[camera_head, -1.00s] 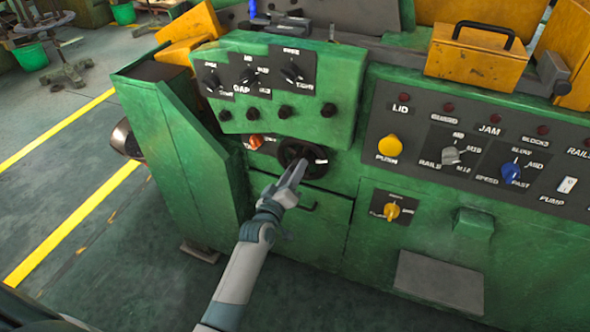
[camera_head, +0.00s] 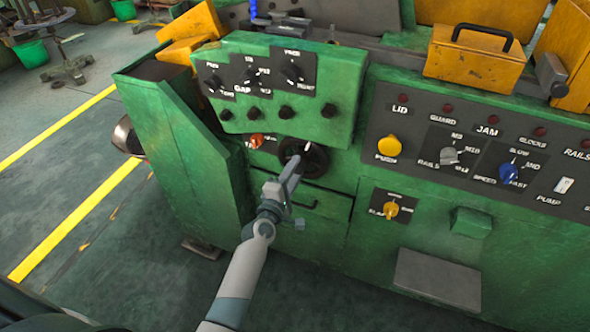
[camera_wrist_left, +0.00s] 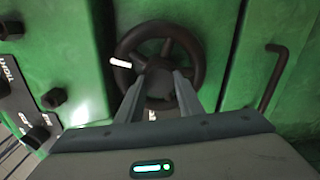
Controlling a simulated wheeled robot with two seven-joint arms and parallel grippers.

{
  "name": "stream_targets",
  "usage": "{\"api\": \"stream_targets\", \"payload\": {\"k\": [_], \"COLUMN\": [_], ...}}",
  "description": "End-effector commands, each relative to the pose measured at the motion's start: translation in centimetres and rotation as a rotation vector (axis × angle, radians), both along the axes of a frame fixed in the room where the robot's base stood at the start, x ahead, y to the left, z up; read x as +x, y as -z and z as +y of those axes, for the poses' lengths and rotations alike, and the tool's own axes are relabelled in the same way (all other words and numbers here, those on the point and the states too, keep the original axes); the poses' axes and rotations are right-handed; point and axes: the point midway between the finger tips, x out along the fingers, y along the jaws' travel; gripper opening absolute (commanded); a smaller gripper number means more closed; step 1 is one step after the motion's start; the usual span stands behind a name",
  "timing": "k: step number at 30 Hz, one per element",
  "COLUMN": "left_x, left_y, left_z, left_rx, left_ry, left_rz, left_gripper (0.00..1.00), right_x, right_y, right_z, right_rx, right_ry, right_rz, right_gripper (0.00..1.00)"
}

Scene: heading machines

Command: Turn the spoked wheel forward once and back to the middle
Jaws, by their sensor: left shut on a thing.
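The dark spoked wheel (camera_head: 316,160) is on the front of the green machine, below the gap panel. In the left wrist view the wheel (camera_wrist_left: 127,44) shows its rim, its spokes and a white mark (camera_wrist_left: 120,62) on the left side. My left gripper (camera_head: 293,160) reaches up to the wheel from below. In the left wrist view the fingers of my left gripper (camera_wrist_left: 160,80) are shut on the wheel's hub; the fingertips partly hide the hub. My right gripper is not in view.
A gap panel (camera_head: 240,105) with several dark knobs juts out above the wheel. An orange knob (camera_head: 256,140) is close to its left. A dark handle (camera_wrist_left: 270,78) is beside the wheel. Right of it are a yellow button (camera_head: 389,146) and a yellow switch (camera_head: 391,210).

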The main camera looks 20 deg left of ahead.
Motion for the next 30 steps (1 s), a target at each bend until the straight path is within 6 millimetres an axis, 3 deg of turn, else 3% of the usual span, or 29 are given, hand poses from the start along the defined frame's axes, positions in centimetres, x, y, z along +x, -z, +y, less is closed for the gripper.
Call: {"api": "stream_targets", "payload": {"k": [12,29,30], "left_x": [0.0,0.0,0.0], "left_y": [0.1,0.1,0.1], "left_z": [0.0,0.0,0.0], "left_rx": [-0.249,-0.284,-0.284], "left_ry": [0.000,0.000,0.000], "left_rz": [0.008,0.011,0.011], "left_gripper": [0.00,0.00,0.43], "right_x": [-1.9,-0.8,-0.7], "right_y": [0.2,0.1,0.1], "right_z": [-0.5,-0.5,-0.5], "right_rx": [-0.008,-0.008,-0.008], "right_ry": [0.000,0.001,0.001], "right_rz": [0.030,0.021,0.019], "right_gripper": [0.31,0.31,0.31]}}
